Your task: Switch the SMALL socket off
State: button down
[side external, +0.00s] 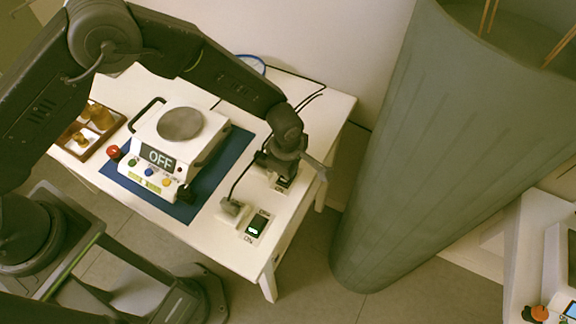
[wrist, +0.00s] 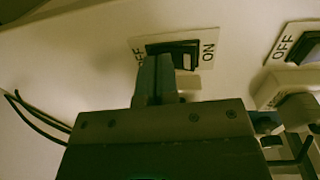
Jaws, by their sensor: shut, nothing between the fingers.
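Two switched sockets are set on the white table. The rear switch plate (side external: 283,183) is partly hidden under my gripper (side external: 279,168). In the wrist view, the same switch (wrist: 180,52) is a dark rocker on a pale plate, with OFF at left and ON at right. My shut, empty gripper (wrist: 155,65) overlaps its lower left part, at the OFF side; contact cannot be told. The front switch (side external: 257,225) has a green-lit rocker and a pale plug (side external: 233,208) beside it. I cannot read which socket is the small one.
A white hotplate device (side external: 172,150) showing OFF stands on a blue mat (side external: 215,165). A wooden tray (side external: 68,145) with small bottles is at the left. Black cables run near the sockets.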

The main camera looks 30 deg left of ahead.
jog(key=shift+s+f, duration=0.2)
jog(key=shift+s, duration=0.05)
jog(key=shift+s+a+r, duration=0.1)
jog(key=shift+s+r, duration=0.05)
jog(key=shift+s, duration=0.6)
jog(key=shift+w+r, duration=0.1)
jog(key=shift+r, duration=0.25)
notch_tip(320, 180, up, 13)
jog(key=s, duration=0.2)
jog(key=shift+r, duration=0.1)
jog(key=shift+w+r+t, duration=0.15)
jog(key=shift+w+t, duration=0.15)
jog(key=shift+w, duration=0.4)
